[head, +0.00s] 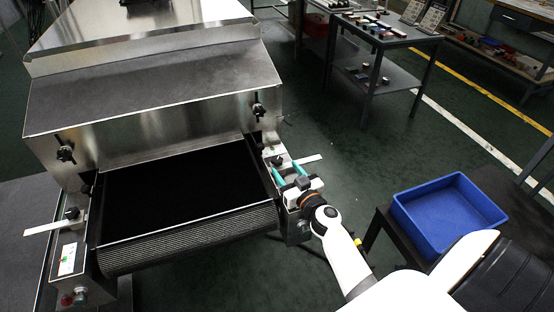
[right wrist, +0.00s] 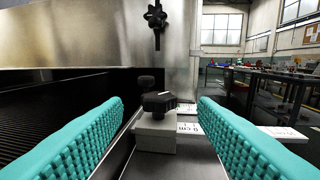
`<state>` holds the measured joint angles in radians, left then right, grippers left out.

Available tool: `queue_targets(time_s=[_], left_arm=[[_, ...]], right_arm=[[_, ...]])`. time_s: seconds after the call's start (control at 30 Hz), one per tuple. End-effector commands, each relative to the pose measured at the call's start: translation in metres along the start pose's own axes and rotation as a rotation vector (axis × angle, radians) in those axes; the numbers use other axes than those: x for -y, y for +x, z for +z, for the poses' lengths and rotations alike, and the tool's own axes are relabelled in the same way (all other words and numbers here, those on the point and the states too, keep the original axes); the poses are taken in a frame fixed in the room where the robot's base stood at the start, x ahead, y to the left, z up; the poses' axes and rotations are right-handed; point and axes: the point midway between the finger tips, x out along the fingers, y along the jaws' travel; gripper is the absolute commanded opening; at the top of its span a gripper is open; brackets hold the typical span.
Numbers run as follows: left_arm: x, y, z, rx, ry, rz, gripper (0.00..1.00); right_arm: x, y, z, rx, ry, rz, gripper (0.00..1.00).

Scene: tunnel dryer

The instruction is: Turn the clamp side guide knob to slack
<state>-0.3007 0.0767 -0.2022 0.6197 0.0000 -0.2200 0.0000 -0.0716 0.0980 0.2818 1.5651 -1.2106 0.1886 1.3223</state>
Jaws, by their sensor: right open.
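A black lobed knob (right wrist: 160,101) sits on a pale grey block (right wrist: 156,131) in the right wrist view, between my open fingers and a little beyond them. It appears apart from both fingers. A second dark round knob (right wrist: 146,84) shows just behind it. In the head view a black knob (head: 277,160) stands on the dryer's right rail, close ahead of my right gripper (head: 288,170). My right gripper, with teal ribbed fingers, is open and empty; it also frames the right wrist view (right wrist: 160,125). My left gripper is not seen.
The dryer's black belt (head: 180,190) lies left of the gripper. A white scale strip (head: 307,159) sticks out right of the rail. Black star knobs (head: 65,154) (right wrist: 155,16) are on the hood front.

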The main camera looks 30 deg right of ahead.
Motion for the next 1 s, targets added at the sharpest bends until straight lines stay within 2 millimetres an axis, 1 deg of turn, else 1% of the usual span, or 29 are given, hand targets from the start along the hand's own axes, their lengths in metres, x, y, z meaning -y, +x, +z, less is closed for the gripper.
queue_targets(time_s=[0.03, 0.1, 0.2, 0.3, 0.47, 0.73, 1.0], left_arm=[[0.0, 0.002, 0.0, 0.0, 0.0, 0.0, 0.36], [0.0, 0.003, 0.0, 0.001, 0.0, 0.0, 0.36], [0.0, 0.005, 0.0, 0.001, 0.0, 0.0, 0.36], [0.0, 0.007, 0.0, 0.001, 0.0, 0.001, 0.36], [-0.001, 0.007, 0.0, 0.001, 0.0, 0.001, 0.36], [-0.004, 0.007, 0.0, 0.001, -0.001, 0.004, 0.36], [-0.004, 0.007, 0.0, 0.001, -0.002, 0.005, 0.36]], right_arm=[[0.0, 0.012, 0.0, 0.003, 0.0, 0.0, 0.53], [0.0, 0.025, 0.0, 0.002, 0.0, 0.001, 0.53], [-0.001, 0.041, 0.0, 0.003, 0.0, 0.002, 0.53], [-0.001, 0.052, -0.001, 0.001, -0.001, 0.002, 0.53], [-0.001, 0.06, 0.0, 0.0, -0.002, 0.002, 0.53], [-0.001, 0.061, 0.0, 0.0, -0.002, 0.002, 0.53], [-0.001, 0.061, 0.0, 0.0, -0.002, 0.003, 0.09]])
